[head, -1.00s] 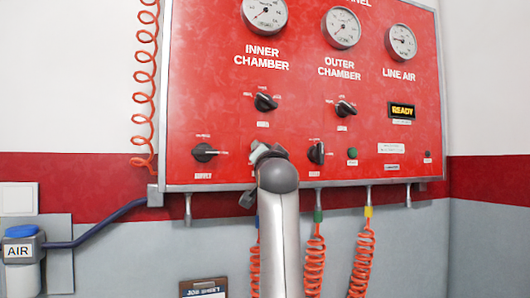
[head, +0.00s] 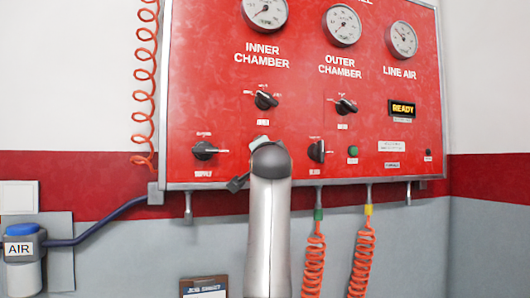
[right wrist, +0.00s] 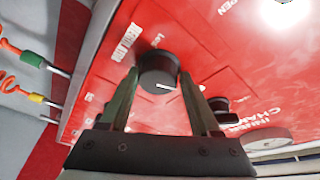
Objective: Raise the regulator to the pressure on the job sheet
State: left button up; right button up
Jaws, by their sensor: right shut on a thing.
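The regulator knob (right wrist: 157,66) is a round black knob with a white pointer mark on the red panel (head: 210,60). The word REGULATOR is printed beside it in the right wrist view. My right gripper (right wrist: 159,80) is shut on the knob, one finger on each side. In the head view my right arm hides the knob and most of the gripper. The inner chamber gauge (head: 265,10), outer chamber gauge (head: 342,26) and line air gauge (head: 401,40) have needles too small to read surely. The job sheet (head: 204,290) shows only its top edge; its figures are out of view. My left gripper is not in view.
Other black knobs, such as the supply knob (head: 205,151) and the knob just right of my arm (head: 316,150), sit close by. A display (head: 402,109) reads READY. Orange coiled hoses (head: 362,262) hang below the panel. A blue-capped AIR unit (head: 20,245) is at left.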

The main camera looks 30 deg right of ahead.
jog(key=o, duration=0.9)
jog(key=shift+d+f, duration=0.1)
jog(key=shift+f, duration=0.25)
jog(key=o, duration=0.4)
jog(key=shift+r, duration=0.15)
jog(key=shift+s, duration=0.15)
jog(key=b+v, duration=0.4)
jog(key=v, duration=0.8)
jog(key=shift+b, duration=0.4)
jog(key=shift+s, duration=0.1)
